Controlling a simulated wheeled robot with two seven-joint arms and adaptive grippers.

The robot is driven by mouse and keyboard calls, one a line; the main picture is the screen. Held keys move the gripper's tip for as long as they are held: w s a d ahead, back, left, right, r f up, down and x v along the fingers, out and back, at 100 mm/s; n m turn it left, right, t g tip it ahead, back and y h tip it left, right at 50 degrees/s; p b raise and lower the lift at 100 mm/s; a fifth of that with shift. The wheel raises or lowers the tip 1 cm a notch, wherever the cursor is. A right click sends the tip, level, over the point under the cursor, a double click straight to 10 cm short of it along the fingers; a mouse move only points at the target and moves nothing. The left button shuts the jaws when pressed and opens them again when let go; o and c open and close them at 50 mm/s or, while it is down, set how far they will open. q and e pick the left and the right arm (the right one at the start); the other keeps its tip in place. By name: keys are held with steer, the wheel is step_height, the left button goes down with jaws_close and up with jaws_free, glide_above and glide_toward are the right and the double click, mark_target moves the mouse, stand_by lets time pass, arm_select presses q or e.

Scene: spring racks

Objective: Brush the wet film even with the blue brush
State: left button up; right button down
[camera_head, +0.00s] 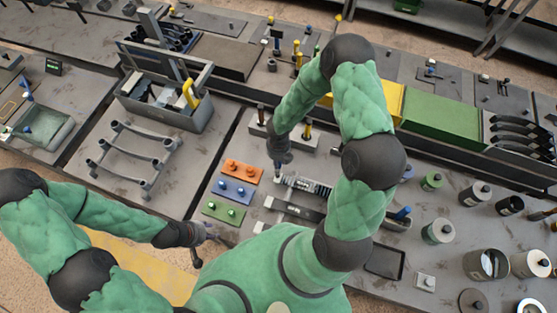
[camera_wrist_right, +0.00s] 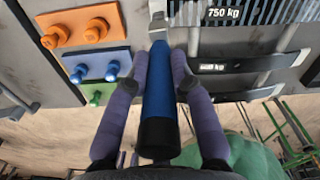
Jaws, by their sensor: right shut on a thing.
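The blue brush (camera_wrist_right: 157,105) is held between the purple fingers of my right gripper (camera_wrist_right: 152,75), which is shut on its handle. Its metal ferrule (camera_wrist_right: 158,25) points to the top of the wrist view, and the bristle end is cut off there. In the head view my right gripper (camera_head: 279,166) is low over the bench, beside a small striped dark piece (camera_head: 305,185). A dark plate labelled 750 kg (camera_wrist_right: 230,12) lies right of the brush. I cannot make out a wet film. My left gripper (camera_head: 208,243) is empty with fingers apart, near the bench's front edge.
Orange (camera_head: 241,172), blue (camera_head: 234,191) and green (camera_head: 223,209) plates with knobs lie left of the right gripper. A grey rack (camera_head: 130,158) stands further left. Several weights and jars (camera_head: 438,231) crowd the right side. A green block (camera_head: 442,118) is behind.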

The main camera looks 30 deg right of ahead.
steer(key=shift+r+p, duration=0.55)
steer(key=shift+r, duration=0.45)
steer(key=shift+r+p, duration=0.6)
steer(key=shift+p, duration=0.1)
steer(key=shift+r, duration=0.8)
